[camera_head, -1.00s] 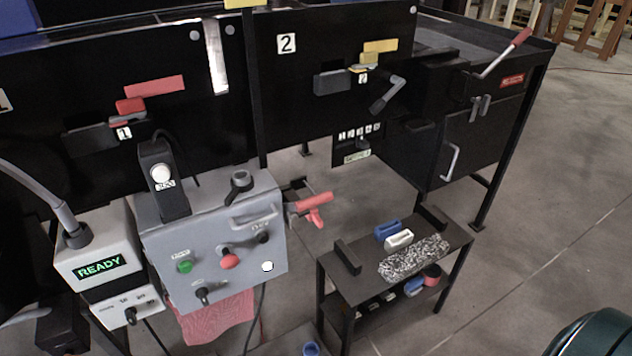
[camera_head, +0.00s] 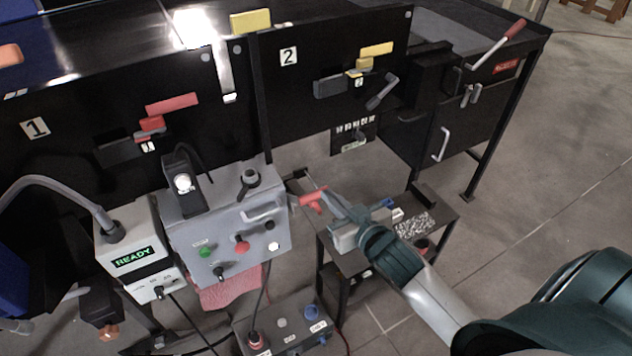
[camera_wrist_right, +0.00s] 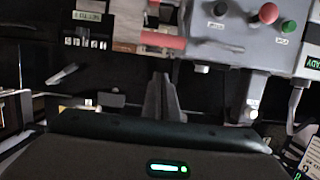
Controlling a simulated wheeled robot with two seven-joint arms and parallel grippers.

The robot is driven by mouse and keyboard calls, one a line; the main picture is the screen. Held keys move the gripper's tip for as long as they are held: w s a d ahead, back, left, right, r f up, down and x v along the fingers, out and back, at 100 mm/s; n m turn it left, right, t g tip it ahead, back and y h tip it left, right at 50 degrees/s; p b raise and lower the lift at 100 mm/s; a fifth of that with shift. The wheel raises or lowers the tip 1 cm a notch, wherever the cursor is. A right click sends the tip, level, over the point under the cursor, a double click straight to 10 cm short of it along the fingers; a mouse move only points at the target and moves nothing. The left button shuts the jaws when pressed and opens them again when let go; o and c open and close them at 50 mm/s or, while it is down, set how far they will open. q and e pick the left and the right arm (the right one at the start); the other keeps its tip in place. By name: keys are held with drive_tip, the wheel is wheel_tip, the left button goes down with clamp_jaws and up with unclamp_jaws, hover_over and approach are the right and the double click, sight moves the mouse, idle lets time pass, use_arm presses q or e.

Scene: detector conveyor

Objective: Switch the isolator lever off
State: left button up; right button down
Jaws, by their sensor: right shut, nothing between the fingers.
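The isolator lever appears to be the red handle (camera_head: 312,198) on the right side of the grey control box (camera_head: 190,243). It sticks out to the right from a dark mount. My right gripper (camera_head: 330,196) is shut and empty, with its fingertips close to this handle. Contact cannot be told in the head view. In the right wrist view, the red handle (camera_wrist_right: 163,40) lies beyond the tips of the closed fingers (camera_wrist_right: 162,78), with an apparent gap. My left gripper is not in view.
The control box carries a green button (camera_head: 205,252), a red button (camera_head: 242,246) and dark knobs. A small black bench (camera_head: 335,262) stands under my right arm. A grey box with a blue knob (camera_head: 311,312) sits low in front. Open floor lies to the right.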

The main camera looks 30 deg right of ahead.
drive_tip(key=shift+r, duration=0.55)
drive_tip(key=shift+w, duration=0.15)
drive_tip(key=p, duration=0.4)
hover_over(316, 192)
drive_tip(key=w, duration=0.1)
drive_tip(key=shift+w+a+f, duration=0.1)
drive_tip(key=shift+a+f, duration=0.1)
drive_tip(key=shift+f, duration=0.4)
drive_tip(key=shift+w+a+f, duration=0.1)
drive_tip(key=shift+a+f, duration=0.05)
drive_tip(key=shift+f, duration=0.45)
drive_tip(key=s+f+p, duration=0.1)
drive_tip(key=s+f, duration=0.1)
drive_tip(key=shift+f+p, duration=0.3)
drive_tip(key=shift+s+f, duration=0.35)
drive_tip(key=shift+f, duration=0.15)
